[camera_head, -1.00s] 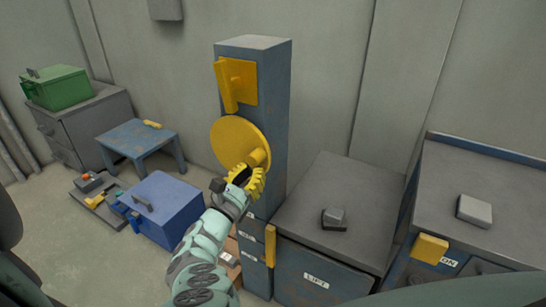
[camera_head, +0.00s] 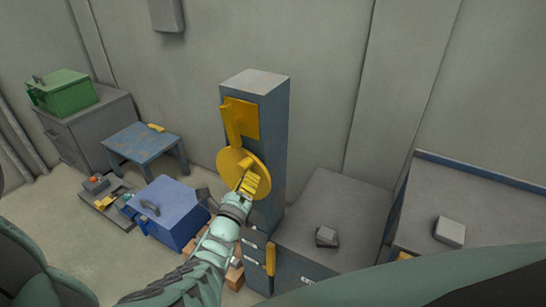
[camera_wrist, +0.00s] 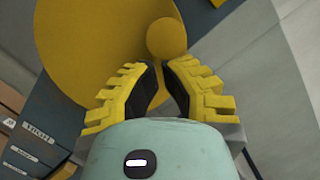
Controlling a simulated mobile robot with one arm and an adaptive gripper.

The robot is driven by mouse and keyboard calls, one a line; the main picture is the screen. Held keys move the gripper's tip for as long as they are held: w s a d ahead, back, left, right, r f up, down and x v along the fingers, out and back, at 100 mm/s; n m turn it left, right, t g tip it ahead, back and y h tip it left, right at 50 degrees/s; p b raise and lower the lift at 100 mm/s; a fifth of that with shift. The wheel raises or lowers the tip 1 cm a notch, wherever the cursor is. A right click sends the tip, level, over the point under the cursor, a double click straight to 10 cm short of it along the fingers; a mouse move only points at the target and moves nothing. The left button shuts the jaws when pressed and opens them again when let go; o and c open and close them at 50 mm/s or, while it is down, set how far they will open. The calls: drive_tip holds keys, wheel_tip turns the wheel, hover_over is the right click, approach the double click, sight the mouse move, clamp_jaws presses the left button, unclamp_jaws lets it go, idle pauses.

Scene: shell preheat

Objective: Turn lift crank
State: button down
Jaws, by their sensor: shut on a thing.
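The crank is a yellow disc (camera_head: 228,164) with a short round handle on the front of a blue-grey column (camera_head: 268,130). It also shows in the wrist view as a disc (camera_wrist: 100,40) with a round knob (camera_wrist: 166,36) just beyond the fingertips. My gripper (camera_head: 252,184) is at the lower right of the disc, with its yellow fingers shut on the crank handle. In the wrist view my gripper (camera_wrist: 162,78) has its dark pads on either side of the handle's line. The fingers hide part of the handle in the head view.
A yellow lever plate (camera_head: 240,118) sits above the disc. A blue box (camera_head: 172,215) and a small blue table (camera_head: 140,145) are on the left.

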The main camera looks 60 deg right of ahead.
drive_tip(key=shift+w+r+n+p, duration=0.2)
drive_tip(key=shift+r+n+p, duration=0.1)
drive_tip(key=shift+n+p, duration=0.3)
drive_tip(key=shift+w+r+n+t+y, duration=0.2)
drive_tip(key=shift+n+t+y, duration=0.1)
drive_tip(key=shift+n, duration=0.3)
drive_tip(key=shift+w+a+r+n+y+p, duration=0.15)
drive_tip(key=shift+w+n+p, duration=0.15)
drive_tip(key=shift+n, duration=0.3)
drive_tip(key=shift+w+d+r+n+y+p, duration=0.15)
drive_tip(key=shift+n+p, duration=0.25)
drive_tip(key=shift+n, duration=0.2)
